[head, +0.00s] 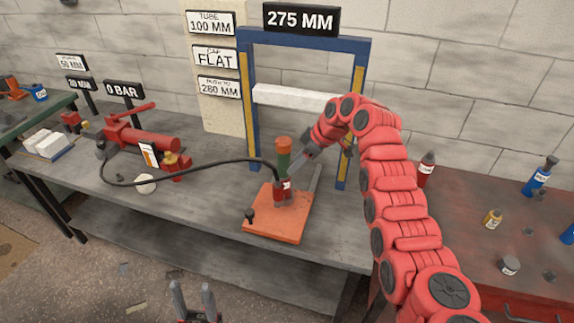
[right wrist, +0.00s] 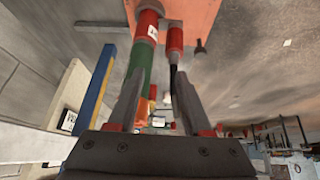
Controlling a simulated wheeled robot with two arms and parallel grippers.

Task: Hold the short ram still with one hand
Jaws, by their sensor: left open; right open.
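The short ram (head: 281,190) stands upright on an orange base plate (head: 272,224) under the blue frame. It is red with a white label, and a green tube (head: 284,161) with an orange-red top stands on it. My right gripper (head: 298,170) is open at the ram's right side, near the green tube. In the right wrist view the red ram (right wrist: 148,24) and green tube (right wrist: 141,62) show by the left finger of the open gripper (right wrist: 156,82). I cannot tell whether a finger touches. My left gripper (head: 195,294) is open and empty at the bottom, away from the bench.
A black hose (head: 205,163) runs from the red pump (head: 145,143) to the ram. The blue frame (head: 251,115) holds a white crossbar (head: 290,97); signs read 275 MM and 0 BAR. A red table (head: 505,215) with bottles stands right. The bench's front middle is clear.

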